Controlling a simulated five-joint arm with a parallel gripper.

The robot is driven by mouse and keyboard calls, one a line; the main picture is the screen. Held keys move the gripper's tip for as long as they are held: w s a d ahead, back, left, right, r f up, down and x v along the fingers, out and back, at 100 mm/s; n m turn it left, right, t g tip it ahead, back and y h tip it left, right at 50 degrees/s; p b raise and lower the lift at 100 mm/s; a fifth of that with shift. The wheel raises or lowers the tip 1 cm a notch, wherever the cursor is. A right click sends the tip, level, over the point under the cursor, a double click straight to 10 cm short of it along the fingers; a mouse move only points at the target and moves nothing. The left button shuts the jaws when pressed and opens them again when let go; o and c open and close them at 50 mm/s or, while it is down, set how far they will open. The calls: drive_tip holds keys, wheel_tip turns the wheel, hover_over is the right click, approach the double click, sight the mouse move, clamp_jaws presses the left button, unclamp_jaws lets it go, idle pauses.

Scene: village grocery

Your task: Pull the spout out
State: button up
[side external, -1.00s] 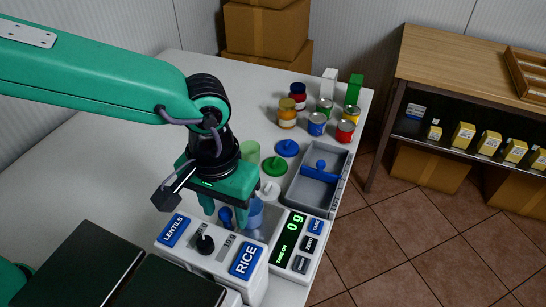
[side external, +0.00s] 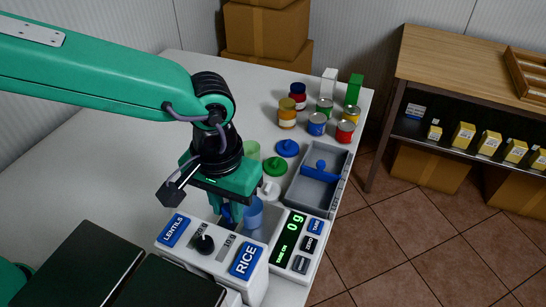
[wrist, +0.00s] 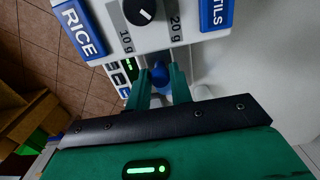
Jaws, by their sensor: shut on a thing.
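The white dispenser (side external: 226,262) has blue LENTILS and RICE labels and a black knob (side external: 204,244) between a 20 g and a 10 g mark. The small blue spout (side external: 228,212) is at the dispenser's far side. In the wrist view the spout (wrist: 160,75) shows as a rounded blue piece just below the dispenser's edge. My gripper (side external: 226,210) points down over it and is shut on it. In the wrist view my gripper (wrist: 161,86) has one green finger on each side of the spout. The fingers hide part of it.
A translucent blue cup (side external: 254,213) stands close right of my gripper. The scale (side external: 300,242) beside it reads 0 g.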

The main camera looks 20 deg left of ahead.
drive_tip(key=w, duration=0.7)
drive_tip(key=shift+w, duration=0.35)
idle(0.6)
drive_tip(key=o, duration=0.8)
drive_tip(key=shift+r, duration=0.1)
wheel_tip(320, 180, up, 7)
idle(0.6)
drive_tip(key=shift+a, duration=0.1)
